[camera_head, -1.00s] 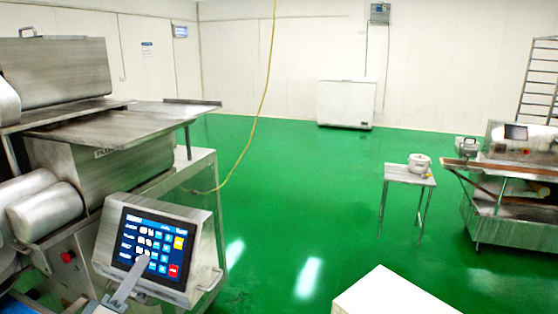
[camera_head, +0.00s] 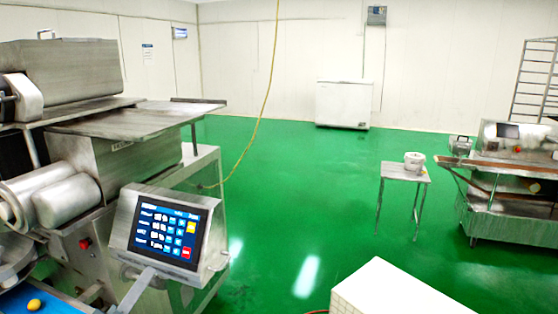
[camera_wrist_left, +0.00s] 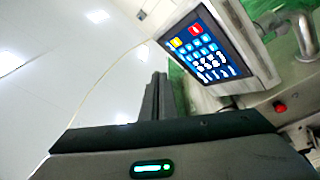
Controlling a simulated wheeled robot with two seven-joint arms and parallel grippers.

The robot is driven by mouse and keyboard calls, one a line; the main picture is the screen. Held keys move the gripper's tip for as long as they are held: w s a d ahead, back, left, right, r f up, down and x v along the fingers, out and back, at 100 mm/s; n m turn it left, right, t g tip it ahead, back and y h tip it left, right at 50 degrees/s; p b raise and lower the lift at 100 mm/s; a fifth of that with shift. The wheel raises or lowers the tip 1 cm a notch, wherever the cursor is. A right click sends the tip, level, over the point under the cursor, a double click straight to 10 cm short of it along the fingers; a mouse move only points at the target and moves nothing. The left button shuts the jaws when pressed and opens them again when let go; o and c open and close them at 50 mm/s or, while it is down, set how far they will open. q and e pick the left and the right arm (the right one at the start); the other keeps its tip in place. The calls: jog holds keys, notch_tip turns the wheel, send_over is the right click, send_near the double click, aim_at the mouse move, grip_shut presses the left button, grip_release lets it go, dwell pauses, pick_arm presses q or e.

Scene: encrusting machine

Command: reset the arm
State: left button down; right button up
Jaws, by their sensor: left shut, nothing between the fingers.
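My left gripper (camera_wrist_left: 156,98) shows in the left wrist view as two dark fingers pressed together, shut and empty. A control panel (camera_head: 162,235) with a lit blue touchscreen stands at the lower left in the head view. It also shows at the upper right of the left wrist view, with a gap of pale background between its casing and the fingertips. In the head view, a grey bar below the panel's lower edge may be part of my arm or the panel's mount; I cannot tell which. My right gripper is not in view.
The steel encrusting machine (camera_head: 130,160) fills the left side, with a yellow piece (camera_head: 34,305) on its blue belt. A white box (camera_head: 400,292) stands at the lower right. A small table (camera_head: 395,172) with a pot is farther back. Green floor is open between.

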pick_arm(q)
jog(key=s+d+f+m+g, duration=0.3)
jog(key=s+d+f+g, duration=0.15)
jog(key=f, duration=0.45)
jog(key=s+d+f+m+g, duration=0.3)
jog(key=s+f, duration=0.3)
jog(key=f, duration=0.3)
jog(key=s+f+m+g+y, duration=0.2)
jog(key=s+f+g, duration=0.2)
jog(key=s+f, duration=0.55)
jog(key=s+f+m+g+y, duration=0.2)
jog(key=s+f+g, duration=0.2)
jog(key=s, duration=1)
notch_tip(320, 180, down, 33)
jog(key=s+g+b, duration=0.2)
jog(key=s+b, duration=0.1)
jog(key=s+a+f+g+b, duration=0.1)
jog(key=s+a+f+b, duration=0.1)
jog(key=s+f, duration=1.5)
jog(key=shift+a+f, duration=0.55)
jog(key=shift+f, duration=0.1)
